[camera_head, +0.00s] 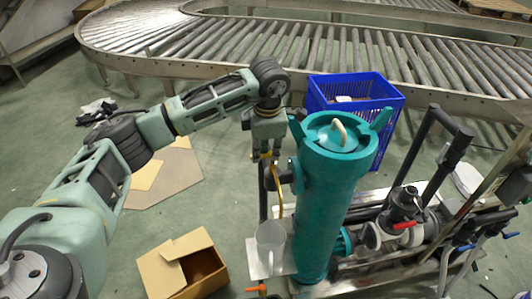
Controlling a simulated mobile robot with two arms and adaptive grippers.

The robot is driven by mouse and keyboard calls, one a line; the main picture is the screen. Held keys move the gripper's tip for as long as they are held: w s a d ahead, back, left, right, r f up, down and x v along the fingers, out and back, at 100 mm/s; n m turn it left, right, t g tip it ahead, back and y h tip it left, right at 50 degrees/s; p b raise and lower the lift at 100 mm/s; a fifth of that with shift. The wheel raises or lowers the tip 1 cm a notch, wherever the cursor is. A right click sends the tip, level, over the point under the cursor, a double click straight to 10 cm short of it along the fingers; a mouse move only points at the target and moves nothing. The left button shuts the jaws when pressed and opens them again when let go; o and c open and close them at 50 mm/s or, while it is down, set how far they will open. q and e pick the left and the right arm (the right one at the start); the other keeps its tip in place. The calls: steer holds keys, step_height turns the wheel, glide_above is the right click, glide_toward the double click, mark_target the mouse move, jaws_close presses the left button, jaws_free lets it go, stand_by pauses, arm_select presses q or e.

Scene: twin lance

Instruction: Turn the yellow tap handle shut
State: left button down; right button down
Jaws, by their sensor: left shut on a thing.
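A tall teal cylinder (325,200) with a domed lid stands upright in the middle. A small dark tap (279,177) sticks out from its left side, with a thin curved yellow spout (280,200) running down from it. My left gripper (265,153) points down just above the tap and is shut on the yellow tap handle (265,157). The fingers hide most of the handle, so its exact angle cannot be told. My right gripper is not in view.
A clear cup (271,238) stands below the spout on a pale plate (254,263). An open cardboard box (160,272) sits at the lower left. A blue crate (388,103) is behind the cylinder, with a roller conveyor (330,47) beyond. Pipes and a red-handled valve (404,224) crowd the right.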

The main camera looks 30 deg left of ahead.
arm_select(q)
steer(key=shift+w+a+r, duration=0.3)
steer(key=shift+r, duration=0.05)
steer(key=c, duration=2)
jaws_free()
steer(key=shift+o, duration=0.5)
steer(key=shift+f, duration=0.1)
steer(key=shift+s+f, duration=0.1)
steer(key=shift+f, duration=0.05)
step_height(320, 180, up, 12)
steer(key=s+d, duration=0.1)
steer(key=s, duration=0.1)
steer(key=shift+d, duration=0.2)
steer(key=shift+f, duration=0.15)
